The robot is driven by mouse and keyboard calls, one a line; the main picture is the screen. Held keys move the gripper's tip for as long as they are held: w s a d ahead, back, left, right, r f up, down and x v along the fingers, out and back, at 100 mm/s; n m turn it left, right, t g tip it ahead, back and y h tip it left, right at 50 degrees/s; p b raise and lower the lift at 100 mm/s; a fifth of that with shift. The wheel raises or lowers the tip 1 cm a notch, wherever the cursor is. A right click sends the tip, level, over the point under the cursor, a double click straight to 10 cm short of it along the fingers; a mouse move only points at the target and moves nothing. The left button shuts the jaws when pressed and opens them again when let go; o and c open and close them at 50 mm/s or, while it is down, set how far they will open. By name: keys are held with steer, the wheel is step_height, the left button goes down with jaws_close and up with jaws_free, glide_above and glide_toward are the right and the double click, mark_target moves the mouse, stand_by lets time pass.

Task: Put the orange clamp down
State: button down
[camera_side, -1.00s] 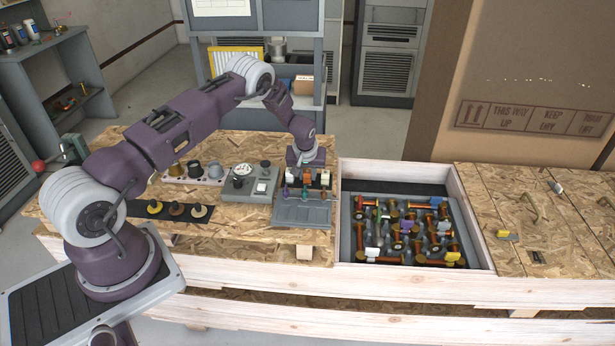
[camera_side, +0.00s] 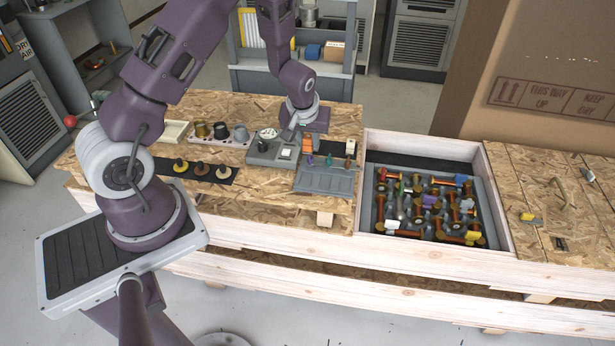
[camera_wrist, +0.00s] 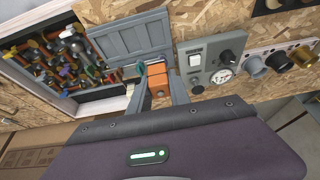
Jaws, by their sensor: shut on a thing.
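The orange clamp (camera_wrist: 158,81) is between the two fingers of my gripper (camera_wrist: 159,94) in the wrist view, and the gripper is shut on it. In the side view the orange clamp (camera_side: 308,145) shows as a small block just below my gripper (camera_side: 306,136), behind the grey hinged panel (camera_side: 326,181). The fingers are mostly hidden there by the wrist. I cannot tell whether the clamp touches the surface below it.
Purple, teal and brown pieces stand along the panel's back edge, with a white block (camera_side: 350,147) at right. A grey switch box (camera_side: 273,148) is close on the left. An open bin of coloured parts (camera_side: 425,208) lies right. Bare board shows behind the panel.

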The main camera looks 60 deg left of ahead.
glide_toward(306, 178)
steer(key=x, duration=0.5)
steer(key=shift+w+a, duration=0.1)
steer(key=shift+w, duration=0.15)
steer(key=shift+f, duration=0.15)
steer(key=shift+f, duration=0.35)
steer(key=shift+f, duration=0.1)
